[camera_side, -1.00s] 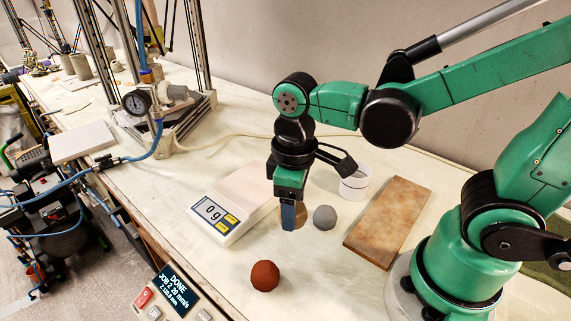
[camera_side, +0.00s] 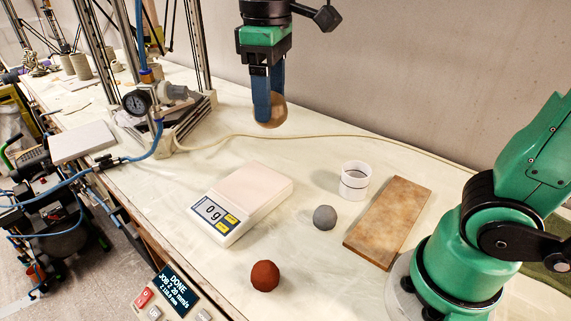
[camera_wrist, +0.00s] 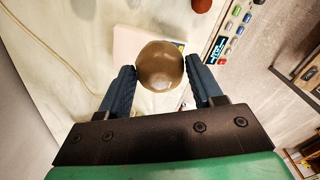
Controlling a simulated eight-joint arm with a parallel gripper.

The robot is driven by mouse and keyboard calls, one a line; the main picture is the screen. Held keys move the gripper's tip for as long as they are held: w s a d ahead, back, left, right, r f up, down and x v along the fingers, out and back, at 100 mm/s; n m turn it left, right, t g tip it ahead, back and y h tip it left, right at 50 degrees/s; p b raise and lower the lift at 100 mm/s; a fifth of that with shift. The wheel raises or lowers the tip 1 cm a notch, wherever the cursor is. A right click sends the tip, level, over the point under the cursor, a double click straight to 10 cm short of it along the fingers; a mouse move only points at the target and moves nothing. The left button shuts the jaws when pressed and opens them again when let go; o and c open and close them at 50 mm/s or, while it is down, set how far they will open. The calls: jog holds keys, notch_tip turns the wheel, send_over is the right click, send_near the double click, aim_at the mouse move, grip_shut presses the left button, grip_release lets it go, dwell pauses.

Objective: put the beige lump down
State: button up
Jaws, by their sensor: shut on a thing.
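The beige lump (camera_side: 277,110) is held up in the air, well above the table, and looks brownish and round. My gripper (camera_side: 268,108) is shut on it; a blue finger covers part of the lump in the side view. In the wrist view the lump (camera_wrist: 160,66) sits between the two blue fingertips of my gripper (camera_wrist: 161,82).
A white scale (camera_side: 243,203) reading 0 g stands on the table (camera_side: 165,215). A red lump (camera_side: 265,276), a grey lump (camera_side: 324,217), a white cup (camera_side: 354,180) and a brown board (camera_side: 388,222) lie around it. The table behind the scale is mostly clear.

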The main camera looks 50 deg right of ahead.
jog(key=w+d, duration=0.4)
jog(key=w, duration=0.5)
notch_tip(320, 180, down, 18)
jog(key=shift+w+a+f, duration=0.1)
jog(key=shift+w+f, duration=0.05)
jog(key=shift+f, duration=0.05)
jog(key=shift+f, duration=0.15)
jog(key=o, duration=1.3)
jog(key=shift+o, duration=0.2)
